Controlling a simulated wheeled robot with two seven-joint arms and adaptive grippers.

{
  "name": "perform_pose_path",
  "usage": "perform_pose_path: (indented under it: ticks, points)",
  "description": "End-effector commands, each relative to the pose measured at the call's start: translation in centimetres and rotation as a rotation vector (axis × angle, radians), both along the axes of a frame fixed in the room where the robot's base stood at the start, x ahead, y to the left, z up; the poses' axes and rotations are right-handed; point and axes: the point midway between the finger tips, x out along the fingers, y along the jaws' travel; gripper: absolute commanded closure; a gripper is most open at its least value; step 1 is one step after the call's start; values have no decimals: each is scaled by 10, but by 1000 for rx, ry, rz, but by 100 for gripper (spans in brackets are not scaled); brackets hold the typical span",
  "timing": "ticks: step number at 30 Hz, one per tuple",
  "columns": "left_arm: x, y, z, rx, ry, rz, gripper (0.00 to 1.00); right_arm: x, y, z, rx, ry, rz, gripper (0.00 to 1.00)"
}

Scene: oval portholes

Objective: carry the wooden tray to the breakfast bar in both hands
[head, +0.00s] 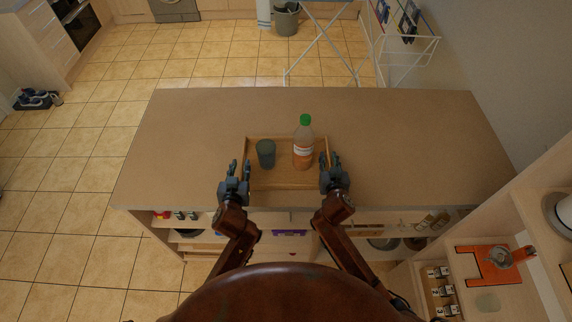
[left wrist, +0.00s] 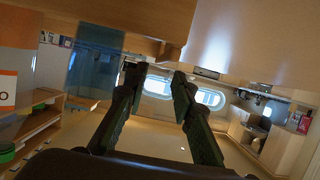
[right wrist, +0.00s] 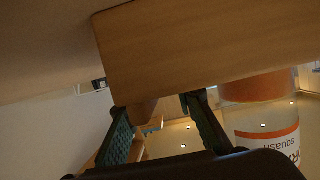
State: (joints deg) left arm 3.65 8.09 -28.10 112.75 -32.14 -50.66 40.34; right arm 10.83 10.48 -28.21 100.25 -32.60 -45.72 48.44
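The wooden tray (head: 285,186) is at the near edge of a brown-topped counter (head: 400,130). A dark grey-blue cup (head: 265,153) stands on its left part and an orange bottle with a green cap (head: 303,150) on its right part, both upright. My left gripper (head: 233,170) is at the tray's left end and my right gripper (head: 333,168) at its right end. In the left wrist view the fingers (left wrist: 155,80) are apart below the tray wood. In the right wrist view the fingers (right wrist: 160,108) are apart, with a wooden piece of the tray near them.
The counter is clear left, right and behind the tray. Shelves with goods sit below its near edge. A shelf unit with an orange item (head: 490,266) stands at right. A white drying rack (head: 400,50) and grey bin (head: 286,18) stand beyond; tiled floor is open at left.

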Motion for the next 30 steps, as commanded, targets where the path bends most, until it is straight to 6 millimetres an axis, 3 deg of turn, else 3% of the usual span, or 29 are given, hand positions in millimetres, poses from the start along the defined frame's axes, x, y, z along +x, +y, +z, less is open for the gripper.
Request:
perform_pose_path:
  ticks: [6, 15, 30]
  points:
    - [-39, 0, 13, -2, 1, 1, 76, 0, 0, 0, 0, 0, 0, 76]
    - [-57, 1, 20, 0, 1, 1, 76, -6, 0, 1, 1, 1, 0, 76]
    - [-57, 1, 20, 0, 0, 1, 76, -94, 0, 32, 2, 1, 0, 76]
